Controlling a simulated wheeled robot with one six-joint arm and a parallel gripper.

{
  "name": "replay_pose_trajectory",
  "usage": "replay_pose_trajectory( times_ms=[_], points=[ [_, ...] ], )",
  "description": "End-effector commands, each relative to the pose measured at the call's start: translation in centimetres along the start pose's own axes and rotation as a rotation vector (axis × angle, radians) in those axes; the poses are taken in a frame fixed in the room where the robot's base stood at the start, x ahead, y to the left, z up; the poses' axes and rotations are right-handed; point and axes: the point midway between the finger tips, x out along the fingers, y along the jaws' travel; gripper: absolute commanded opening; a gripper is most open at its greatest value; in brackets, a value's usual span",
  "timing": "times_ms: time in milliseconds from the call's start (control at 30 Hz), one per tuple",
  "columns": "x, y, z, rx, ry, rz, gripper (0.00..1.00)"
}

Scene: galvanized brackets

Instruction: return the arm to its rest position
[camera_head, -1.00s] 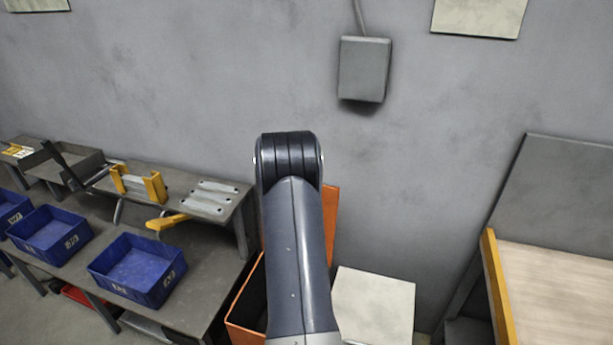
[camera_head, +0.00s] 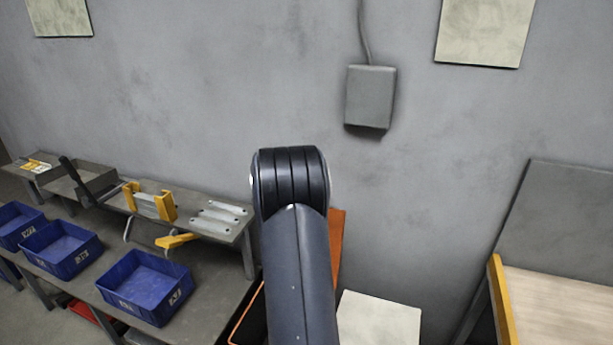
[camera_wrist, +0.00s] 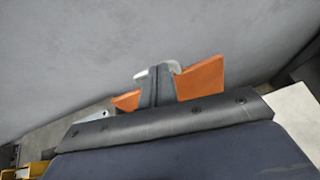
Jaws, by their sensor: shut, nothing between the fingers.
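My arm rises in the middle of the head view, with its dark rounded joint at the top; my gripper is hidden there. In the wrist view my gripper (camera_wrist: 155,86) shows as dark narrow fingers, close together, beyond a dark edge of my own arm. The fingers are shut with nothing held between them. A small pale piece shows at the fingertips, too small to make out. Orange surfaces show on both sides of the fingers, behind them.
An orange container (camera_head: 337,245) and pale box (camera_head: 378,322) stand behind my arm. A wooden-topped table (camera_head: 560,308) is at right. The grey wall carries a box (camera_head: 370,97).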

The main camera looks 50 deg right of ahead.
Motion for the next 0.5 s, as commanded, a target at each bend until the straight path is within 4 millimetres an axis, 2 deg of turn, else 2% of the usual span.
replay_pose_trajectory(
  times_ms=[33, 200, 500],
  points=[
    [-0.5, 0.1, 0.7, 0.002, -0.001, 0.001, 0.00],
    [-1.1, 0.3, 1.6, 0.000, 0.000, 0.000, 0.00],
    [-1.2, 0.3, 1.7, -0.001, 0.001, 0.000, 0.00]
  ],
)
